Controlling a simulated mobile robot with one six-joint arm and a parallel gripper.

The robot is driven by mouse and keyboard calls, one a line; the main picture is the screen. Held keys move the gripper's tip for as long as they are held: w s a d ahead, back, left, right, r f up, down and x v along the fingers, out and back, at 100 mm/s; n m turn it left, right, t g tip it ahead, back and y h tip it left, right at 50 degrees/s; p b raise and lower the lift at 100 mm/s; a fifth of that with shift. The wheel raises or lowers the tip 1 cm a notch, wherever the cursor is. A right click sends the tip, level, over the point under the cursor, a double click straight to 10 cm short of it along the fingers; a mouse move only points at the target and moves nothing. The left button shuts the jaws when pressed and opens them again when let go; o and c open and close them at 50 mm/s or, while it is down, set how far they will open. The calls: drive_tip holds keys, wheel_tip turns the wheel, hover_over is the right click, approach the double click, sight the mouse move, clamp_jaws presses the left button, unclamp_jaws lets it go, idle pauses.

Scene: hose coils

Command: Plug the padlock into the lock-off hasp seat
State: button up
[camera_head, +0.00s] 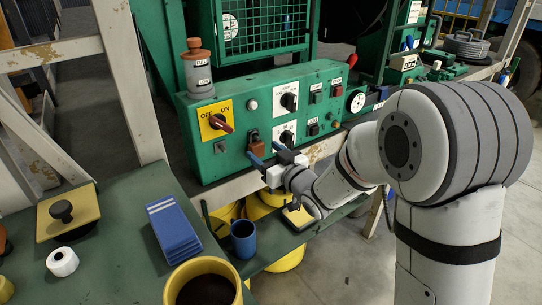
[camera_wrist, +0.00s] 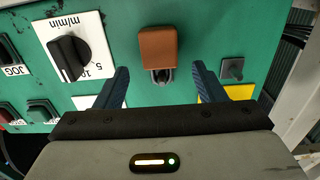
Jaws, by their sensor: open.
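The brown padlock (camera_head: 257,147) with a grey shackle is at the lower front of the green control panel. In the wrist view the padlock (camera_wrist: 158,48) appears upside down, its shackle toward my gripper. My gripper (camera_head: 265,153) is open, its blue fingers spread. In the wrist view my gripper (camera_wrist: 162,80) has one finger on each side of the padlock's line, with gaps and no visible contact. A small grey square plate (camera_head: 220,146) with a pin, possibly the hasp seat, lies left of the padlock; it also shows in the wrist view (camera_wrist: 232,69).
The yellow OFF/ON switch plate (camera_head: 216,119) is above the grey plate. Black knobs (camera_head: 289,101) and buttons fill the panel's right.

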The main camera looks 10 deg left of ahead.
sight(259, 147)
drive_tip(key=shift+p+x, duration=0.4)
drive_tip(key=shift+x, duration=1.35)
drive_tip(key=shift+c, duration=0.5)
drive_tip(key=c, duration=0.9)
drive_tip(key=o, duration=0.4)
drive_tip(key=shift+c, duration=0.2)
drive_tip(key=c, duration=0.5)
drive_tip(key=shift+s+d, duration=0.25)
drive_tip(key=shift+d, duration=0.05)
drive_tip(key=shift+c, duration=0.2)
drive_tip(key=shift+b+v, duration=1.15)
drive_tip(key=shift+v, duration=0.35)
